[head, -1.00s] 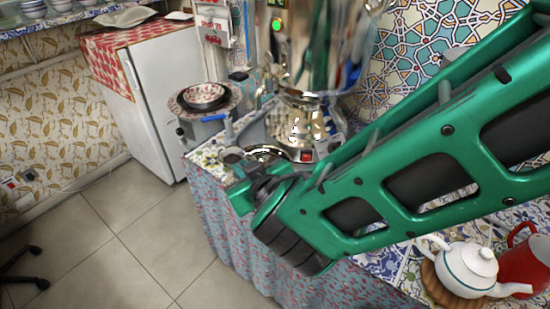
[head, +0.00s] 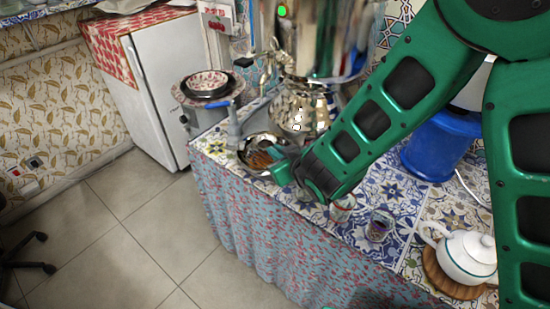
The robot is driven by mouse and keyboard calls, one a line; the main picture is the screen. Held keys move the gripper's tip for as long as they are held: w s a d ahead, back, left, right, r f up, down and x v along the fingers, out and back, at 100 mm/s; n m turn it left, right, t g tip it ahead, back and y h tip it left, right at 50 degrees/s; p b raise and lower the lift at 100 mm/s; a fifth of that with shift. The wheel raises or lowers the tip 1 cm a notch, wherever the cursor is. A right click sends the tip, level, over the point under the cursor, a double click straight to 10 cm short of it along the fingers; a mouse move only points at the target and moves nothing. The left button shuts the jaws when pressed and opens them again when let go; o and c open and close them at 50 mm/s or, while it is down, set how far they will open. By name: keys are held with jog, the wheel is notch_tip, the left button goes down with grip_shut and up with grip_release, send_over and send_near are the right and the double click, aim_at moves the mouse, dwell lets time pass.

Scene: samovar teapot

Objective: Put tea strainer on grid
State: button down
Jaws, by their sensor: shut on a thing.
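My gripper (head: 284,172) is low over the front left of the counter, at the right edge of a round metal dish (head: 246,158). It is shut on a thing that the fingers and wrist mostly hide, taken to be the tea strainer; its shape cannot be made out. The dish stands below the samovar's tap and has dark and brown shapes inside. I cannot tell whether the grid is in this dish, or whether the held thing touches it. The shiny samovar (head: 300,105) stands just behind.
A small glass (head: 380,226) and a red-and-white cup (head: 342,207) stand near my forearm. A white teapot (head: 468,255) sits on a wooden board at right. A blue container (head: 440,145) is behind my arm. Stacked bowls (head: 207,85) stand left of the samovar.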

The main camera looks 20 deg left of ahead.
jog(key=shift+f, duration=1.25)
jog(key=c, duration=1.9)
grip_release()
jog(key=shift+f, duration=0.1)
jog(key=shift+o, duration=0.2)
